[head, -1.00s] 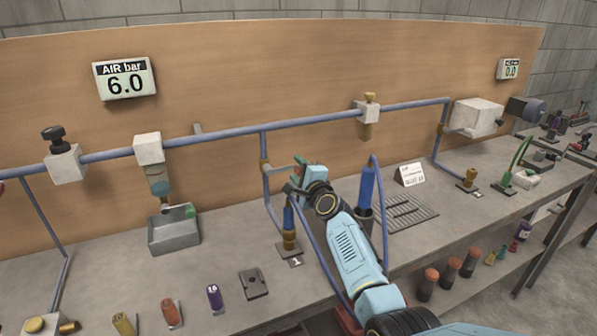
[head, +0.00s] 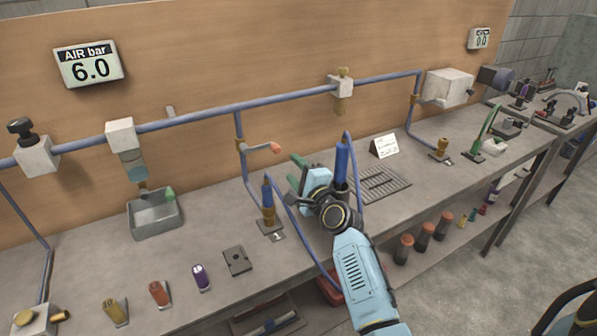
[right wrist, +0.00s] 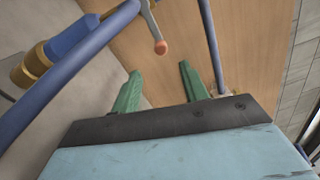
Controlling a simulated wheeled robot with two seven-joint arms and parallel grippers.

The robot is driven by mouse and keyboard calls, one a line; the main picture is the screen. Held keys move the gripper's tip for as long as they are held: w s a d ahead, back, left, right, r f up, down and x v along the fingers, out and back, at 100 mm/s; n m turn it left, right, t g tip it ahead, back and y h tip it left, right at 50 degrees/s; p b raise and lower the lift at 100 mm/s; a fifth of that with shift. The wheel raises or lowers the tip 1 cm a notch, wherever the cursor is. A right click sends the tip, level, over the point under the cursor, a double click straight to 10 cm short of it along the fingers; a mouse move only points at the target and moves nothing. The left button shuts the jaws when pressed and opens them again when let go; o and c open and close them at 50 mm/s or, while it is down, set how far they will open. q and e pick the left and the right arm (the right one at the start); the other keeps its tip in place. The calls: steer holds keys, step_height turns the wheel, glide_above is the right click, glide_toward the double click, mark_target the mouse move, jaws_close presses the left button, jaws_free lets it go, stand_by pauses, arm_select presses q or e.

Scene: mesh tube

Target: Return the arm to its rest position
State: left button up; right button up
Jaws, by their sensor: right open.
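My right gripper (head: 297,172) is above the middle of the bench, beside the blue hose fitting. In the right wrist view its two green fingers (right wrist: 160,88) stand apart with nothing between them. A small valve lever with an orange tip (head: 272,147) sits on the pipe drop just left of the gripper. The lever's orange tip also shows in the right wrist view (right wrist: 160,47), beyond the fingers and apart from them. My left gripper is not in view.
A blue-tipped fitting (head: 268,198) stands on the bench left of my right arm, with a blue hose looping near the arm. A blue handle (head: 341,163) stands close behind the wrist. A grey tray (head: 155,216) and several small coloured cylinders lie left. A slotted plate (head: 384,184) lies right.

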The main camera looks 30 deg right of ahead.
steer(key=shift+s, duration=0.65)
